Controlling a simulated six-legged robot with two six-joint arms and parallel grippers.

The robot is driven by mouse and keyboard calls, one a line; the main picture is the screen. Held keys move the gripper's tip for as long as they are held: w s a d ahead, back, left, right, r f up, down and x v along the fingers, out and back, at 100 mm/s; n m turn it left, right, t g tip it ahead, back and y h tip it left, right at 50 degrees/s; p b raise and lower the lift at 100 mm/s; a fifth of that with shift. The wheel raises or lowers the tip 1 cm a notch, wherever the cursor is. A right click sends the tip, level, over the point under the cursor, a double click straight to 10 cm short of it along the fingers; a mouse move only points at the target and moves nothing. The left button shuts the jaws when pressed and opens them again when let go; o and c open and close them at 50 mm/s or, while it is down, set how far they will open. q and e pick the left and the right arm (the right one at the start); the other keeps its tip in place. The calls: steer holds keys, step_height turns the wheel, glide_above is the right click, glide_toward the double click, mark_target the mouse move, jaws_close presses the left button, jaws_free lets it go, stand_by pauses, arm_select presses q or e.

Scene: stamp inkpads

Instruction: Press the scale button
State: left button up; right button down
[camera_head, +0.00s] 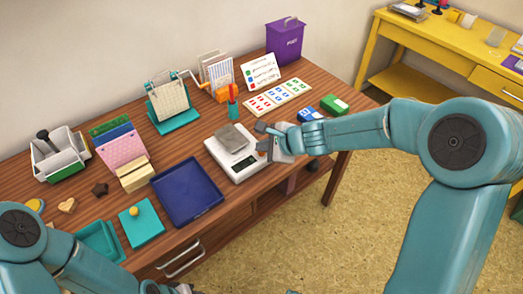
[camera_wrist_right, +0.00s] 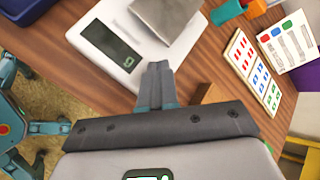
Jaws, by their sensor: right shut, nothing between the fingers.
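The scale also shows in the right wrist view (camera_wrist_right: 133,25), with a dark display (camera_wrist_right: 113,45). My right gripper (camera_head: 263,150) is at the scale's right side. Its fingers (camera_wrist_right: 157,72) are shut and empty, with the tips at the scale's edge; I cannot tell whether they touch. I cannot make out a button. Only a sliver of my left gripper (camera_head: 166,289) shows at the bottom edge.
A dark blue tray (camera_head: 186,192) lies left of the scale. A stamp card (camera_head: 277,97) and blue and green inkpads (camera_head: 334,105) lie to the right. The table's front edge is close to the scale.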

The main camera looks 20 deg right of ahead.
mark_target(264, 154)
steer(key=shift+r+p, duration=0.35)
steer(key=shift+r, duration=0.15)
step_height(264, 154, up, 6)
steer(key=p, duration=0.5)
steer(key=shift+p, duration=0.4)
steer(key=shift+s, duration=0.1)
